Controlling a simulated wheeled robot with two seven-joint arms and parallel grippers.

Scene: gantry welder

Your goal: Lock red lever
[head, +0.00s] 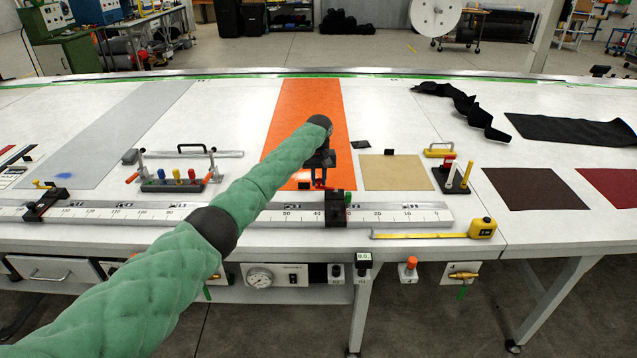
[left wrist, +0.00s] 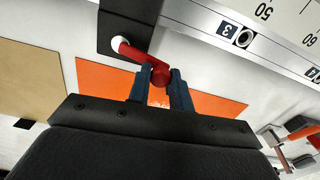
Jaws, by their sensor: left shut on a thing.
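The red lever (left wrist: 133,51) shows in the left wrist view, with its base end at a black clamp block (left wrist: 120,30). The same block (head: 336,209) sits on the white ruler rail (head: 275,216) in the head view. My left gripper (left wrist: 160,82) has its two fingers closed around the rounded free end of the lever. In the head view this gripper (head: 319,182) reaches down just behind the block, over the near end of the orange strip. The lever is mostly hidden there by the gripper and block. My right gripper is not seen.
A second black slider (head: 46,204) with a yellow lever sits on the rail at left. A rack of coloured knobs (head: 180,182) stands behind the rail. A yellow tape measure (head: 483,228) lies at front right, near a black stand (head: 453,180). Flat fabric pieces cover parts of the table.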

